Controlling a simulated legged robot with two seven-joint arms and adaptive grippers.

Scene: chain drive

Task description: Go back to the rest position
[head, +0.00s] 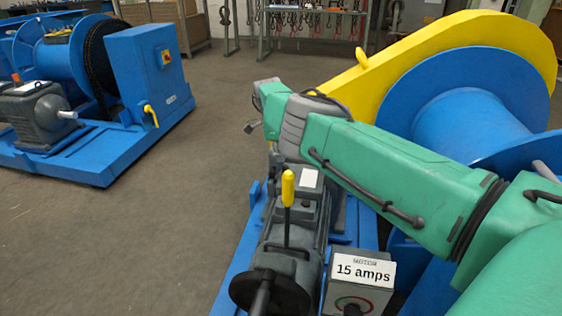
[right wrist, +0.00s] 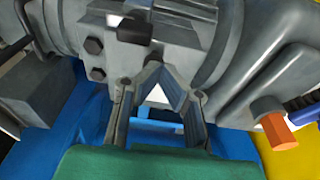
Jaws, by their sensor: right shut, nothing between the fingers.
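My right arm, green and grey, reaches in from the right in the head view. Its right gripper (head: 252,127) is a small dark shape at the far end, over the rear of the winch. In the right wrist view the grey fingers (right wrist: 158,80) are shut and empty. They are close to grey machine housing with dark bolts (right wrist: 133,28); I cannot tell whether they touch it. My left gripper is not in view.
Below my arm are a yellow-knobbed lever (head: 288,188), a grey control box labelled 15 amps (head: 350,292) and a blue base. A yellow guard (head: 345,92) and blue drum (head: 460,110) stand close. Another blue winch (head: 150,75) is left; open floor (head: 185,205) lies between.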

